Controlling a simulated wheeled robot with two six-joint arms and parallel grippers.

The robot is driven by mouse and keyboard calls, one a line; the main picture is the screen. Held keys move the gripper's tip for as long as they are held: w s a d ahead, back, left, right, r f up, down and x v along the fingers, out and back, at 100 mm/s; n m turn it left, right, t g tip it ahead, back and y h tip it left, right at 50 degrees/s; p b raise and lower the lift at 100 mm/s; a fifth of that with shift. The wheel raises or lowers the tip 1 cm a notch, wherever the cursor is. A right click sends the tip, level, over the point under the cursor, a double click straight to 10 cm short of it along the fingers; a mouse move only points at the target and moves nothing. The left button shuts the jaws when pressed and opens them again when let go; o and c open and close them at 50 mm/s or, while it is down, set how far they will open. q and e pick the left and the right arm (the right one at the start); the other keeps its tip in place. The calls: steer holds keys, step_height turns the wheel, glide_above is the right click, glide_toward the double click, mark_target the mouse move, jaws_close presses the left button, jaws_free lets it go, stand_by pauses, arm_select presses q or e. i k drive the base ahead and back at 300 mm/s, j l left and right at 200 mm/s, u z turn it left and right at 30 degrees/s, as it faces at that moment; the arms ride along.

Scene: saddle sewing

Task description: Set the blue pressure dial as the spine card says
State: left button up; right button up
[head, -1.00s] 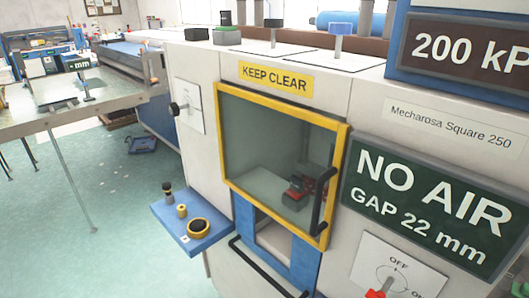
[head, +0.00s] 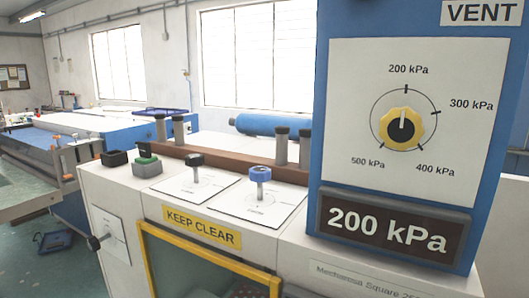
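A blue panel (head: 330,150) at the right carries a white dial face (head: 350,65). On it is a yellow knob (head: 387,138) with a black centre and a pale pointer line pointing up, near the 200 kPa mark. The face is marked 200, 300, 400 and 500 kPa. The display (head: 388,228) below reads 200 kPa. A blue-topped knob (head: 260,170) stands on a white plate on the machine top; its small lettering is too small to read. No spine card is readable in view. Neither of my grippers is in view.
A black-topped knob (head: 194,160) stands on another plate, left of the blue one. A KEEP CLEAR label (head: 202,227) sits above the yellow-framed door (head: 150,250). A VENT sign (head: 482,12) is at top right.

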mark_target(260, 174)
steer(key=k+l+z, duration=0.15)
steer(key=z, duration=0.35)
steer(key=k+l+z, duration=0.1)
steer(key=z, duration=0.4)
steer(key=i+l, duration=0.05)
steer(key=l, duration=0.05)
